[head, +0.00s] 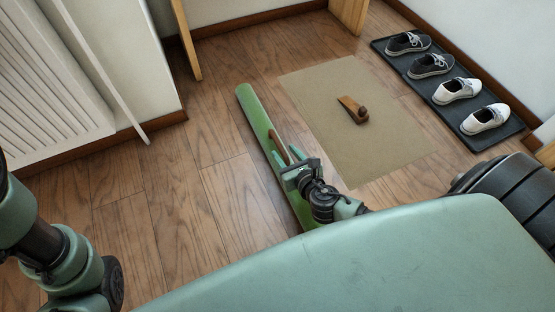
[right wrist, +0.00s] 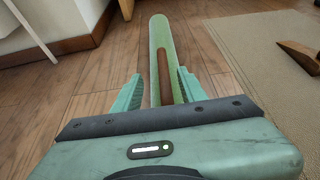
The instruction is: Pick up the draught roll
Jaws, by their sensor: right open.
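The draught roll (head: 253,110) is a long green roll lying on the wooden floor, with a brown strip (head: 278,145) along its top. In the right wrist view the roll (right wrist: 160,40) runs away from me, with the brown strip (right wrist: 164,75) between the fingers. My right gripper (head: 284,155) is open over the roll; its fingers (right wrist: 156,90) stand on either side of it, with gaps showing. I cannot tell how high they are above the floor. The near part of the roll is partly hidden by the gripper. My left arm shows at the left edge, but its gripper is not visible.
A beige mat (head: 320,90) lies right of the roll, with a brown wooden wedge (head: 350,107) on it. A black tray (head: 463,92) with several shoes lies at the right. A white radiator (head: 45,85) stands at the left. Bare floor (head: 150,205) lies left of the roll.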

